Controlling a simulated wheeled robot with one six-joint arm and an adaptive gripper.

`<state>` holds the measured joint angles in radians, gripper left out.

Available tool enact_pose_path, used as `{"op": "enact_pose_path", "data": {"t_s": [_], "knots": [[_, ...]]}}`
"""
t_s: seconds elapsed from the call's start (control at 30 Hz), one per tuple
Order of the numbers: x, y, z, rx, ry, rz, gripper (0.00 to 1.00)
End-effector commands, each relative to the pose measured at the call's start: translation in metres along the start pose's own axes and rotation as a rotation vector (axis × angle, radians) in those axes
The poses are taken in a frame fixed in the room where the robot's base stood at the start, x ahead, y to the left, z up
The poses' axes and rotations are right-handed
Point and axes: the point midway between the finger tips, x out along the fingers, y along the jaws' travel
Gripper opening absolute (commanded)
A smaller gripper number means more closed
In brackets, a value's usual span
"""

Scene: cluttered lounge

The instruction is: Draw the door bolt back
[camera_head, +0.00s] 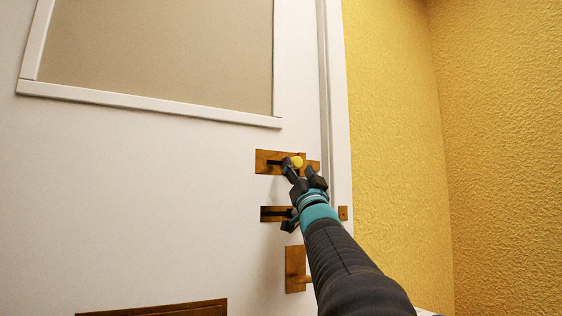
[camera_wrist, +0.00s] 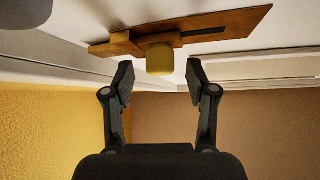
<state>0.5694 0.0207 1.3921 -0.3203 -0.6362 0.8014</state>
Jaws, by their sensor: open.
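A wooden-brown bolt plate (camera_head: 264,157) with a dark slot is fixed to the white door. Its yellow knob (camera_head: 297,161) stands toward the right end of the slot, with dark empty slot to its left. In the wrist view the knob (camera_wrist: 160,59) juts from the plate (camera_wrist: 238,22), and empty slot runs off to the right. My gripper (camera_head: 291,168) is at the knob in the head view. In the wrist view my gripper (camera_wrist: 160,76) is open, one finger on each side of the knob, with visible gaps at both sides.
A second slotted brown plate (camera_head: 265,214) sits below, partly hidden by my gripper, with a small brown piece (camera_head: 343,213) on the frame. Lower is a handle plate (camera_head: 293,262), partly behind my arm. A yellow textured wall (camera_head: 395,130) stands close on the right.

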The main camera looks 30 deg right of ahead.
Motion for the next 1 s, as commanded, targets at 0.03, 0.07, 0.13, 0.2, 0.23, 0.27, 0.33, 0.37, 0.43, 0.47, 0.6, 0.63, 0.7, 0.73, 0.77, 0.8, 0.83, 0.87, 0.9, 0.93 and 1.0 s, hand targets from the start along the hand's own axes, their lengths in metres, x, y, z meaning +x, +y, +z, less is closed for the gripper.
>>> {"op": "enact_pose_path", "data": {"t_s": [0.03,0.07,0.13,0.2,0.23,0.27,0.33,0.37,0.43,0.47,0.6,0.63,0.7,0.73,0.77,0.8,0.83,0.87,0.9,0.93,1.0], "knots": [[0.008,0.0,-0.001,0.0,0.0,-0.001,0.57],[0.01,0.0,0.0,0.0,-0.001,0.0,0.57],[0.015,-0.001,-0.001,0.0,0.0,0.0,0.57],[0.018,0.0,0.0,0.0,-0.001,0.0,0.57],[0.018,0.0,0.0,0.0,-0.001,0.0,0.57],[0.019,0.0,0.0,0.0,-0.001,0.0,0.57],[0.019,0.0,0.001,0.0,-0.001,0.0,0.57],[0.019,0.0,0.001,0.0,0.0,0.0,0.57],[0.019,0.0,0.0,0.0,0.0,0.0,0.57],[0.019,0.0,0.001,0.0,0.0,0.0,0.57],[0.019,0.0,0.0,0.0,0.0,0.0,0.37],[0.019,0.0,0.0,0.0,0.0,0.0,0.3],[0.019,0.0,0.0,0.0,0.0,0.0,0.12],[0.019,0.0,0.0,0.0,0.0,0.0,0.05],[0.019,0.0,0.0,0.0,0.0,0.0,0.0],[0.019,0.0,0.0,0.0,0.0,0.0,0.0],[0.019,0.0,0.0,0.0,0.0,0.0,0.0],[0.019,0.0,0.0,0.0,0.0,0.0,0.0],[0.019,0.0,0.0,0.0,0.0,0.0,0.0],[0.019,0.0,0.0,0.0,0.0,0.0,0.0],[0.016,-0.001,0.0,-0.005,0.004,0.004,0.0]]}}
